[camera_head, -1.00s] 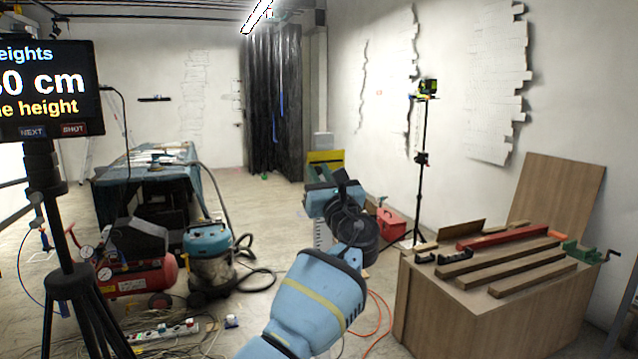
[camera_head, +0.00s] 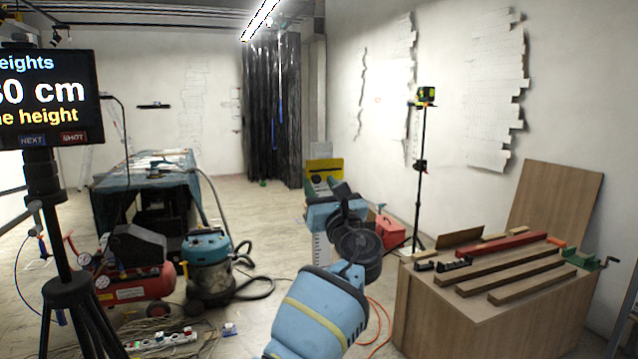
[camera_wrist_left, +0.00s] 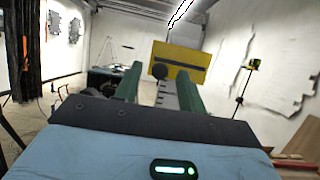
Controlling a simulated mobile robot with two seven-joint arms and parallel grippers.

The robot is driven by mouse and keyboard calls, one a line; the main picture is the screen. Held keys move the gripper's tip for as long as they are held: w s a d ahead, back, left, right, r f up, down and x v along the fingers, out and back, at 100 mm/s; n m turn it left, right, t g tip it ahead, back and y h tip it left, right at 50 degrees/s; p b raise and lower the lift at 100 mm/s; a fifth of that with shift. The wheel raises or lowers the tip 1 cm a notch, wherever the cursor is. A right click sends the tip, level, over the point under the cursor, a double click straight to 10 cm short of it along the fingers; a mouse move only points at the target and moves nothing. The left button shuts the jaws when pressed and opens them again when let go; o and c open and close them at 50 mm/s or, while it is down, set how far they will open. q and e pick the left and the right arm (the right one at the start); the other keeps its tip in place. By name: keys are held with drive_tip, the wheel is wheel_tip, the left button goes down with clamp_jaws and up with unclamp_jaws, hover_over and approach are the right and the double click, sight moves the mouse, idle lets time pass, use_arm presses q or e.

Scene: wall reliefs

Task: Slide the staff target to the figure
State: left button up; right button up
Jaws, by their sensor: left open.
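The staff target is a yellow plate with a dark slot (camera_head: 325,165); it also shows in the left wrist view (camera_wrist_left: 180,62). It sits on a pale graduated staff (camera_head: 320,246), partly hidden behind my arm. A round black knob (camera_wrist_left: 159,71) is on the plate's near side. My left gripper (camera_head: 322,184) is open, its green fingers pointing at the target. In the wrist view the knob appears between the fingers; contact cannot be told. A screen (camera_head: 48,95) at the left shows a height figure in cm, its first digit cut off. My right gripper is out of view.
A tripod (camera_head: 65,260) carries the screen. A vacuum (camera_head: 207,262) and a red compressor (camera_head: 130,285) stand on the left floor. A wooden bench (camera_head: 490,320) with bars is at the right. A laser on a pole (camera_head: 425,97) and red toolbox (camera_head: 390,230) stand behind.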

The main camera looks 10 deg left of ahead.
use_arm(q)
drive_tip(key=v, duration=0.6)
drive_tip(key=shift+s, duration=0.15)
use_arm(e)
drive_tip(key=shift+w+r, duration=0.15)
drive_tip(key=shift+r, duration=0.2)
use_arm(q)
drive_tip(key=shift+d, duration=0.1)
